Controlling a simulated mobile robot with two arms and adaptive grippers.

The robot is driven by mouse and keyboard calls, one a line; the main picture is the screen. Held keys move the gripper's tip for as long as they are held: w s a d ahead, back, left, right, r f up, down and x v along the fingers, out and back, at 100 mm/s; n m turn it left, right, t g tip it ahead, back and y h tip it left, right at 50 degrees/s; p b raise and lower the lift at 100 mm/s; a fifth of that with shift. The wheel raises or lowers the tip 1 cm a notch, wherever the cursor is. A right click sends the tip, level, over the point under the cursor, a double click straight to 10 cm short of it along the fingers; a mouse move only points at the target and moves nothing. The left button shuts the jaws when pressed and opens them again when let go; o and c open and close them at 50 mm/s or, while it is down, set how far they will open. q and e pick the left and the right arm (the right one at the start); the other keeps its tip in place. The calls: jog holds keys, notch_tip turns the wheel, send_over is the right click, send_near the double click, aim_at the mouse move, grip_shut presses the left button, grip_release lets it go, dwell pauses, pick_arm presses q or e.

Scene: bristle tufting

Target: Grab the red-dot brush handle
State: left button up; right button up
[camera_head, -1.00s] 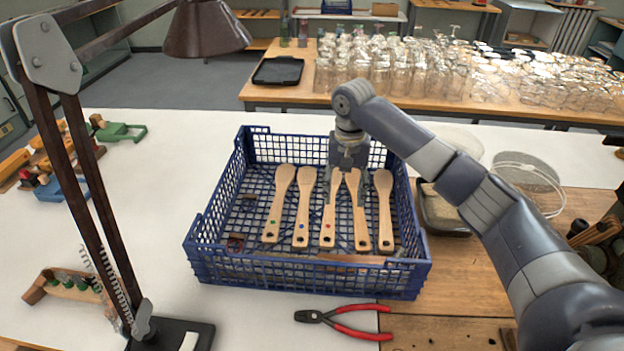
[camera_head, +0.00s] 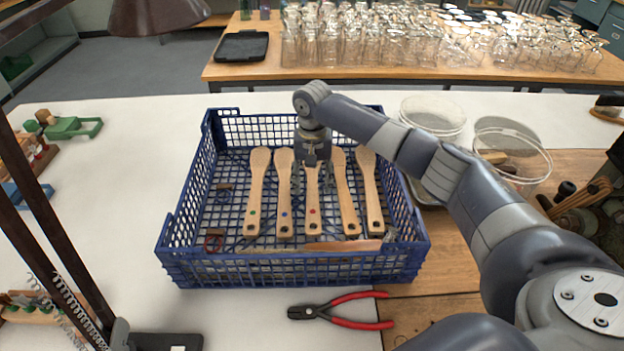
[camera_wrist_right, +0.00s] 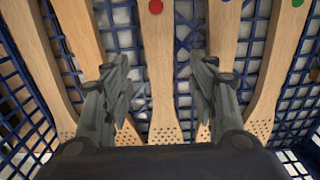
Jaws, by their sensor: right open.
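The red-dot brush handle (camera_head: 312,213) is pale wood and lies in the blue crate (camera_head: 290,272), in the middle of a row of several handles. Its red dot is near the hanging hole, at the end towards me. My right gripper (camera_head: 312,168) is over its far, wide end and hides part of it. In the right wrist view the red-dot handle (camera_wrist_right: 160,70) runs between the two fingers of my open right gripper (camera_wrist_right: 160,78), with space on both sides. A blue-dot handle (camera_wrist_right: 222,25) lies to its right there. My left gripper is not in view.
A green-dot handle (camera_head: 256,195) and two handles without visible dots also lie in the crate. Red-handled pliers (camera_head: 342,311) lie in front of it. A lamp stands at the left. Clear round containers (camera_head: 433,117) stand behind my right arm.

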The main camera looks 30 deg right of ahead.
jog(key=shift+f, duration=1.35)
jog(key=c, duration=1.1)
jog(key=shift+c, duration=0.4)
jog(key=shift+r, duration=0.15)
